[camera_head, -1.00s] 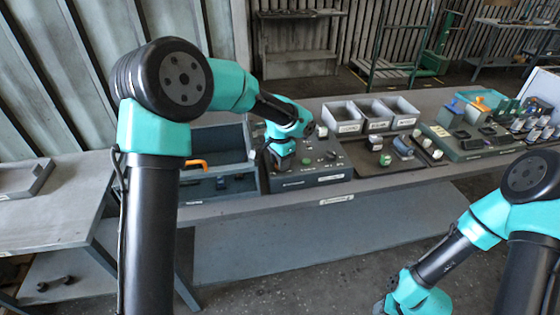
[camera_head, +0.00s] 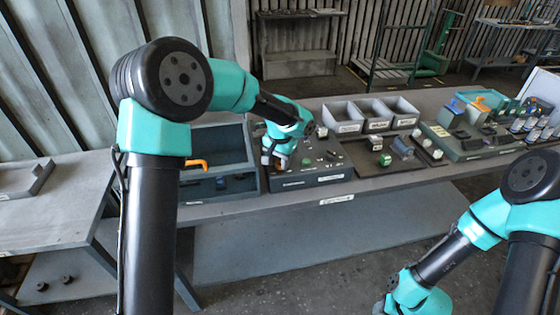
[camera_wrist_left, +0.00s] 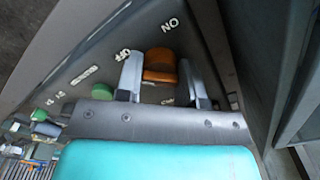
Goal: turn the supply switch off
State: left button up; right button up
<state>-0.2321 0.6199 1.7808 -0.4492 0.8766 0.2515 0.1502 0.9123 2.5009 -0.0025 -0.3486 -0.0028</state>
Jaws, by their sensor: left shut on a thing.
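The supply switch (camera_wrist_left: 160,68) is an orange knob on a dark grey control box (camera_head: 310,178). In the left wrist view it sits between the two grey fingers of my left gripper (camera_wrist_left: 160,72), which is shut on it. The ON label (camera_wrist_left: 170,24) lies beyond the fingertips, and the OFF label (camera_wrist_left: 123,55) is by the left finger. The left gripper also shows in the head view (camera_head: 279,163), over the left part of the box. My right arm is at the lower right; its gripper is out of frame.
A green button (camera_head: 305,161) is right of the gripper on the box. An open blue-grey case (camera_head: 222,140) with an orange handle stands to the left. Grey bins (camera_head: 343,115) stand behind. A dark mat (camera_head: 375,166) with small parts lies to the right.

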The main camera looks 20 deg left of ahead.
aim_at(280, 160)
pick_arm(q)
jog(key=o, duration=0.9)
jog(key=shift+r, duration=0.1)
notch_tip(280, 160, up, 17)
jog(key=shift+r, duration=0.15)
